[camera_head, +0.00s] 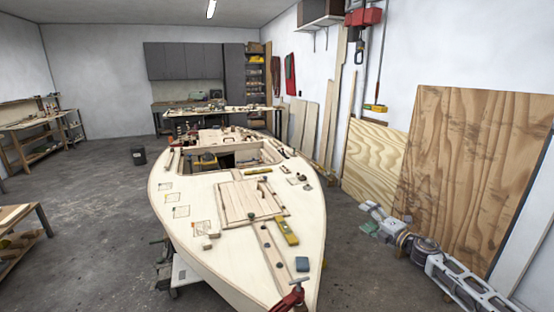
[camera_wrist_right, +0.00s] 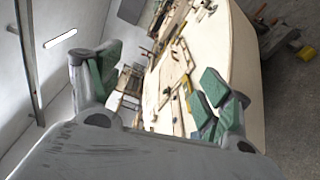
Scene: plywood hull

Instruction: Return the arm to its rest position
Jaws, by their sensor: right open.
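My right arm (camera_head: 459,278) comes in from the lower right in the head view and reaches out over the floor to the right of the plywood hull (camera_head: 222,265). My right gripper (camera_head: 368,218) is at its far end, apart from the hull and in front of the leaning plywood sheets. In the right wrist view the two green-padded fingers of this gripper (camera_wrist_right: 158,85) are spread wide with nothing between them. The hull deck (camera_wrist_right: 245,75) shows beyond them, tilted in the picture. My left gripper is not in view.
A large plywood sheet (camera_head: 470,165) and a paler one (camera_head: 372,160) lean on the right wall. A red clamp (camera_head: 290,297) is at the hull's near tip. Small blocks and tools lie on the deck. The grey floor (camera_head: 95,225) left of the hull is mostly clear.

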